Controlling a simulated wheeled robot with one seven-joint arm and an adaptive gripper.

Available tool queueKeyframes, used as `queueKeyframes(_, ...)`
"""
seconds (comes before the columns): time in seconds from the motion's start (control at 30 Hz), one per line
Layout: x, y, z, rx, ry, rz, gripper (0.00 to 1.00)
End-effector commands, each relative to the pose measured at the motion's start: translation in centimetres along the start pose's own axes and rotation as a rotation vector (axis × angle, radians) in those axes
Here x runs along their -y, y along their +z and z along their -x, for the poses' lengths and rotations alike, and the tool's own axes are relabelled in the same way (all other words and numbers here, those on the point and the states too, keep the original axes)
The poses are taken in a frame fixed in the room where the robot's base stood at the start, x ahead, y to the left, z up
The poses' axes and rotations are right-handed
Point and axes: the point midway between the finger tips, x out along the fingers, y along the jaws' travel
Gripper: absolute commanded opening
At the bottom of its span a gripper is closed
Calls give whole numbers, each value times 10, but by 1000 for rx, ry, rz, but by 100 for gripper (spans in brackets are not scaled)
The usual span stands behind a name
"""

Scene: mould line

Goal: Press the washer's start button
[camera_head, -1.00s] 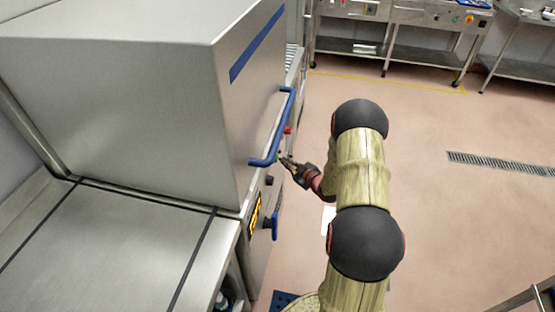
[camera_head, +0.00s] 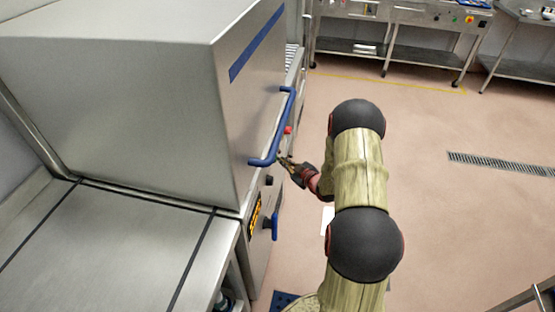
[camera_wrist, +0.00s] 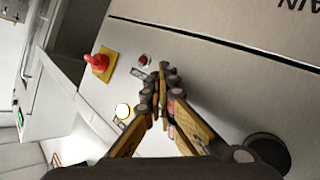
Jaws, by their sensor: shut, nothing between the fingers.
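The washer (camera_head: 140,110) is a large steel hood machine at the left in the head view, with a blue bar handle (camera_head: 284,118). My gripper (camera_head: 281,157) is shut and empty, at the washer's front by the handle's lower end. In the wrist view its fingertips (camera_wrist: 163,68) point at the grey panel; contact cannot be told. Left of them are a small red button (camera_wrist: 144,60) with a label plate (camera_wrist: 138,74) and a round lit pale button (camera_wrist: 123,110). No start button can be surely told; the fingers hide part of the panel.
A red mushroom button on a yellow plate (camera_wrist: 97,62) is close left of the fingers. A dark round knob (camera_wrist: 268,152) is at lower right. A blue lever (camera_head: 274,226) projects below the handle. Open floor (camera_head: 450,120) lies to the right.

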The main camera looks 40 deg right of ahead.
Motion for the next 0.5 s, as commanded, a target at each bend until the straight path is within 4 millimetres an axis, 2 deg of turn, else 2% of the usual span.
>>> queueKeyframes(0.5, -7, 6, 9, 0, 1, 0, 0)
